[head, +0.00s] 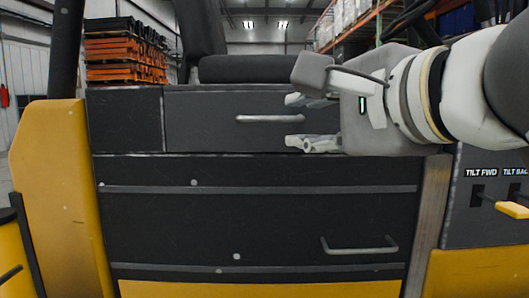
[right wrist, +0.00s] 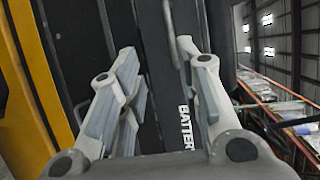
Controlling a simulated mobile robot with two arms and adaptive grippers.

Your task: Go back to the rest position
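My right gripper (head: 297,121) comes in from the right in the head view, in front of the dark panels of a yellow and black vehicle. Its two fingers are apart, one above the other, with nothing between them. The right wrist view shows the same open, empty gripper (right wrist: 158,80) with the dark panel behind it. My left gripper is not in view.
An upper handle (head: 270,118) and a lower handle (head: 360,246) are on the dark panels. A seat (head: 262,69) is above. Tilt levers (head: 513,208) are at the right. Stacked orange racks (head: 125,72) stand at the back left.

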